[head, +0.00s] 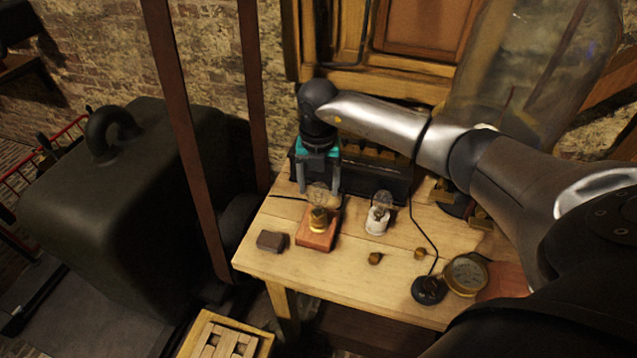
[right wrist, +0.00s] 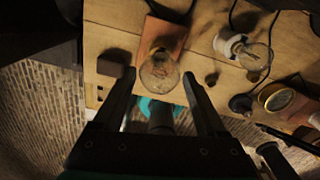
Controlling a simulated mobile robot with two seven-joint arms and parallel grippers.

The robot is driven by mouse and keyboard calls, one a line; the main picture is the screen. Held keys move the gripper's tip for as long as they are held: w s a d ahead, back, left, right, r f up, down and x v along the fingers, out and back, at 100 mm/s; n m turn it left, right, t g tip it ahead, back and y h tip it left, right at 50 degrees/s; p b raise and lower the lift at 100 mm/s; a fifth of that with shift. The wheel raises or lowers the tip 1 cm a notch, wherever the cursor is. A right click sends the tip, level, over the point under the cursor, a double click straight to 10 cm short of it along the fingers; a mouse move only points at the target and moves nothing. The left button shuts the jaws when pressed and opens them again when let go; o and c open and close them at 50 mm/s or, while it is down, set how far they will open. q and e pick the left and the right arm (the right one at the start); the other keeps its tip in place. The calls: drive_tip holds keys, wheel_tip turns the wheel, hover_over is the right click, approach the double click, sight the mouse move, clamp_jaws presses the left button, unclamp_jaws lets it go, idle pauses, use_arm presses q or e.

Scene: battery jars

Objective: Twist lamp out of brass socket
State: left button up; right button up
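The clear glass lamp (head: 318,194) stands upright in the brass socket (head: 318,220), which sits on a reddish wooden block (head: 316,239) on the table. My right gripper (head: 319,188) points down over it, with its fingers open. In the right wrist view the lamp's bulb (right wrist: 160,74) shows between the tips of my right gripper (right wrist: 158,78), with gaps on both sides and no visible contact. The block (right wrist: 167,30) and part of the socket lie beyond the bulb there. My left gripper is not in view.
A second lamp in a white socket (head: 377,219) stands right of the block. A dark brown block (head: 271,241) lies to its left. Small brass pieces (head: 375,258) and a round gauge (head: 466,274) are farther right. A dark case (head: 375,177) stands behind.

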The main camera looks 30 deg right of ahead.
clamp_jaws()
drive_tip(key=n+b, duration=0.1)
drive_tip(key=n, duration=0.2)
drive_tip(key=n+b, duration=0.1)
drive_tip(key=n, duration=0.2)
idle(0.4)
drive_tip(key=n+b, duration=0.1)
drive_tip(key=n, duration=0.5)
drive_tip(key=shift+n+b, duration=0.4)
